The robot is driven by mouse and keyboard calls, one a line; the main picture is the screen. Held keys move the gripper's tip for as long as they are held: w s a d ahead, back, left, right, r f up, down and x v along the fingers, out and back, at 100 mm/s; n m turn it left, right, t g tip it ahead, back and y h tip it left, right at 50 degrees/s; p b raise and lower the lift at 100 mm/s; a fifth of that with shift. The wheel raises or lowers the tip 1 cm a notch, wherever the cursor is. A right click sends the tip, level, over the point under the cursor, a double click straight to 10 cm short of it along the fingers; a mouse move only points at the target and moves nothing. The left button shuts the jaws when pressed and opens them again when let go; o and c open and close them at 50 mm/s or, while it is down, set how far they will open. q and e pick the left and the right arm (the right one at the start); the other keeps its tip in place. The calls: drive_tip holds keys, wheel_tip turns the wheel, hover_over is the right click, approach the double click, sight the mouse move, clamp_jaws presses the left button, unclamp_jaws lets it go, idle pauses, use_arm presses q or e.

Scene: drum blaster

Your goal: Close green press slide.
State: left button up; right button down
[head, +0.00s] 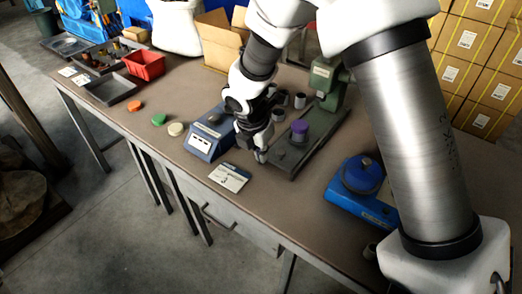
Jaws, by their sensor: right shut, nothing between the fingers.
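The green press (328,84) stands toward the back right of the table. Its long dark slide (318,140) reaches forward from the press toward the table's front, with a purple part (299,128) on it. My right gripper (262,156) points down at the left side of the slide's front end, shut and empty. I cannot tell whether it touches the slide. My right arm hides part of the area left of the press. My left gripper is not in view.
A blue-grey scale (207,138) stands left of the gripper, and a card (229,178) lies in front. A blue device (360,185) stands to the right. Coloured discs (158,119), a red bin (146,66) and an open carton (219,38) are further left.

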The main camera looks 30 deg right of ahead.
drive_tip(key=b+x, duration=0.1)
drive_tip(key=x, duration=0.2)
drive_tip(key=s+b+x, duration=0.1)
drive_tip(key=x, duration=0.2)
drive_tip(key=b+x, duration=0.1)
drive_tip(key=x, duration=0.2)
drive_tip(key=shift+s+d+f, duration=0.1)
drive_tip(key=shift+s+f, duration=0.05)
drive_tip(key=shift+f, duration=0.15)
drive_tip(key=d, duration=0.2)
drive_tip(key=w+d, duration=0.1)
drive_tip(key=shift+d+r, duration=0.2)
drive_tip(key=shift+r, duration=0.2)
drive_tip(key=shift+w+d, duration=0.1)
drive_tip(key=shift+d, duration=0.1)
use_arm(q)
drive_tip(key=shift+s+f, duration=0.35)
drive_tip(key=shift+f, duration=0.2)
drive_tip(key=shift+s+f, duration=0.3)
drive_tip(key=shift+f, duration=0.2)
use_arm(e)
drive_tip(key=shift+w+f, duration=0.1)
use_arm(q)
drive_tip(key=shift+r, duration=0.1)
